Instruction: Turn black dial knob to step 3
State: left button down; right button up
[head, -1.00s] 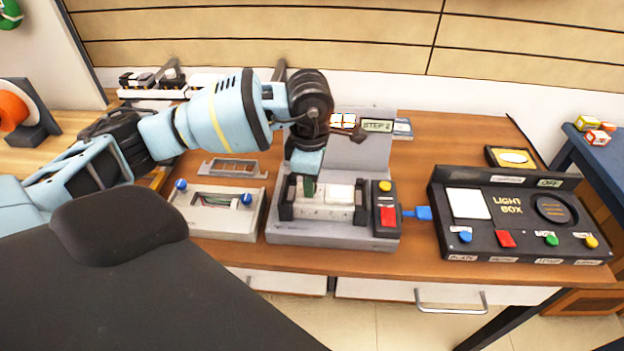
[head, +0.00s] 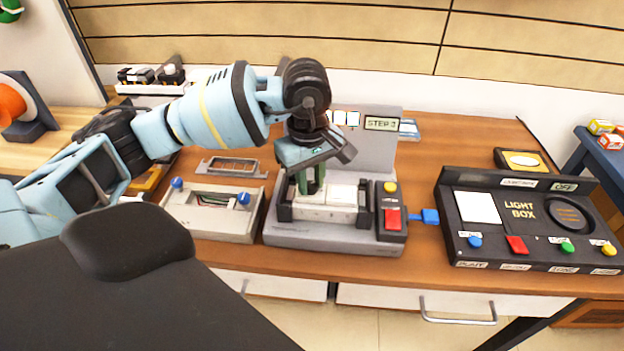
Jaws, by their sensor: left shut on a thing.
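My left gripper (head: 312,184) comes down over the left-middle of the grey machine (head: 290,232) and is shut, with its green fingers at the black dial knob. The knob is hidden by the fingers and the wrist, so its pointer cannot be read. The machine's small display (head: 381,124) stands on the upright panel at the back and appears to read STEP 3, though the digit is small. My right gripper is not in view.
A red switch (head: 393,219) and yellow button (head: 390,187) sit on the machine's right side. A grey tray with blue knobs (head: 210,222) stands close on the left. A black light box (head: 490,249) stands to the right, past a blue connector (head: 430,216).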

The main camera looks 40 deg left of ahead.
aim_at(310, 185)
pick_arm(q)
jog(key=shift+m, duration=0.5)
jog(key=c, duration=1.2)
grip_release()
jog(key=shift+s+r, duration=0.1)
jog(key=shift+r, duration=3.8)
